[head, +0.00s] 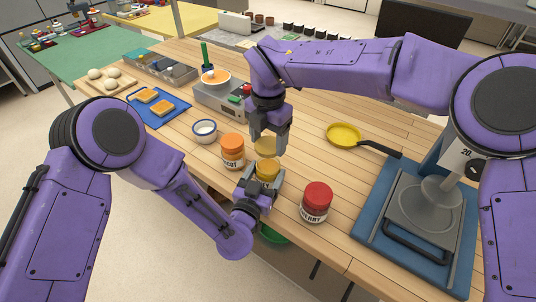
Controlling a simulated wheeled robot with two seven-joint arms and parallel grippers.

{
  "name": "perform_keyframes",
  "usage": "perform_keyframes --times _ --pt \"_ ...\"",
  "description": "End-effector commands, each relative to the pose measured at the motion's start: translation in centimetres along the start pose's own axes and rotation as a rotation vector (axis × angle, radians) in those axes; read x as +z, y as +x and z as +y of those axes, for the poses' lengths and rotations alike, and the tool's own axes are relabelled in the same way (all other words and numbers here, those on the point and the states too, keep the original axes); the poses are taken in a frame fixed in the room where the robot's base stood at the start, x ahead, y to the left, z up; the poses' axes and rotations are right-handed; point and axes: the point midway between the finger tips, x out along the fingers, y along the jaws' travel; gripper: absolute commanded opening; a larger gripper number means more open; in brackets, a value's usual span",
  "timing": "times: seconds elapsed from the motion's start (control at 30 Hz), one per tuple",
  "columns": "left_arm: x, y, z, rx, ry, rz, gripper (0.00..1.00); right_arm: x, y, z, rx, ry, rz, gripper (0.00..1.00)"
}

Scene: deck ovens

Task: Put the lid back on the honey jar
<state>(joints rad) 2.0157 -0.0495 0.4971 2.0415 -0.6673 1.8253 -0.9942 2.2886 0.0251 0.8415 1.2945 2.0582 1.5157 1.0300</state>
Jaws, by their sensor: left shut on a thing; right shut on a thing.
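The honey jar (266,171) is a small golden jar near the front edge of the wooden worktop. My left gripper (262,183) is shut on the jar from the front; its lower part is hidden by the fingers. My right gripper (267,139) comes down from above and is shut on a flat, round, yellowish lid (265,147). The lid is just above the jar's mouth, and a narrow gap seems to show between them. I cannot tell exactly how well it is centred.
A red-lidded jar (315,202) stands to the right. A yellow pan (343,134) and a blue-based press (368,230) are further right. A scale (220,98) stands behind.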

Motion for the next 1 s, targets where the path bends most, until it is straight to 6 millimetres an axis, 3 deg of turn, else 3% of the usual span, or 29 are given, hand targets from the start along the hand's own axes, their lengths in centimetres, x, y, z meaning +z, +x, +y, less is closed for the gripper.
perform_keyframes --times 0.2,0.7,1.0 --pt "0.1 0.0 0.0 0.000 0.002 -0.002 0.21 0.1 2.6 0.0 0.000 0.001 0.001 0.41" --pt "0.1 0.0 0.0 0.000 0.002 -0.003 0.21 0.1 2.7 0.0 0.000 0.000 0.000 0.41" --pt "0.1 -0.1 0.0 0.000 0.002 -0.003 0.21 0.1 4.3 0.0 0.000 -0.001 0.000 0.41"
